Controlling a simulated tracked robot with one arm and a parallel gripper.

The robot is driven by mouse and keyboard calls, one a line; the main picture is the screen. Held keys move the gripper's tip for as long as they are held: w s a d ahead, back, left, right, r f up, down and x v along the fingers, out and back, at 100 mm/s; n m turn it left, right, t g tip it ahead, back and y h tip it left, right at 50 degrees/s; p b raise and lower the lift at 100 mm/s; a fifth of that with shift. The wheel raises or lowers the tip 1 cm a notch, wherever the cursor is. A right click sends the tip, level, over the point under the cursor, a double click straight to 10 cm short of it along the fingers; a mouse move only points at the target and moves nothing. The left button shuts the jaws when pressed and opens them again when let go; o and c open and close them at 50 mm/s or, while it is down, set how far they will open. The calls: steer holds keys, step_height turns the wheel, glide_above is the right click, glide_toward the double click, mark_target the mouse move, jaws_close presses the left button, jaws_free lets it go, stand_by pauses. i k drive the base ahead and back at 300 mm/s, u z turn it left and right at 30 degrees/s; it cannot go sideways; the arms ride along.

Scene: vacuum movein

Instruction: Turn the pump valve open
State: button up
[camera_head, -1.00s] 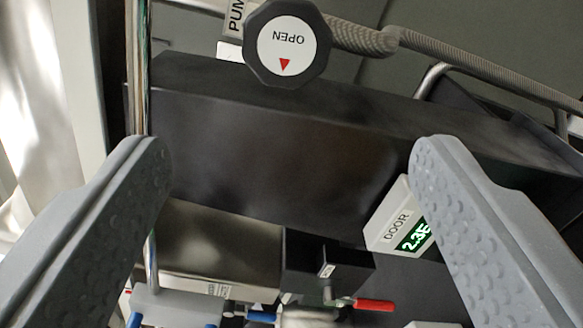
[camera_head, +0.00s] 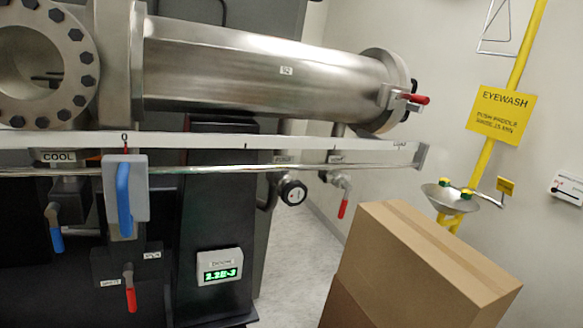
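The pump valve knob (camera_head: 292,192) is small in the head view, right of centre, below the long rail. It is black with a white round face. Its lettering and pointer are too small to read for certain. It sits on a dark pipe to the right of the dark cabinet column, apart from the other valves. My gripper is not in this view, so its fingers and whether they are open are hidden.
A metal rail (camera_head: 250,168) and a steel tube (camera_head: 260,75) run above the knob. A red-handled valve (camera_head: 343,208) hangs to its right. The door readout (camera_head: 219,266) glows green lower left. Cardboard boxes (camera_head: 420,260) stand front right; pale floor shows behind.

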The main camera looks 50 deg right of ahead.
mark_target(294, 193)
steer(key=u, duration=1.65)
steer(key=i, duration=0.45)
steer(key=z, duration=2.95)
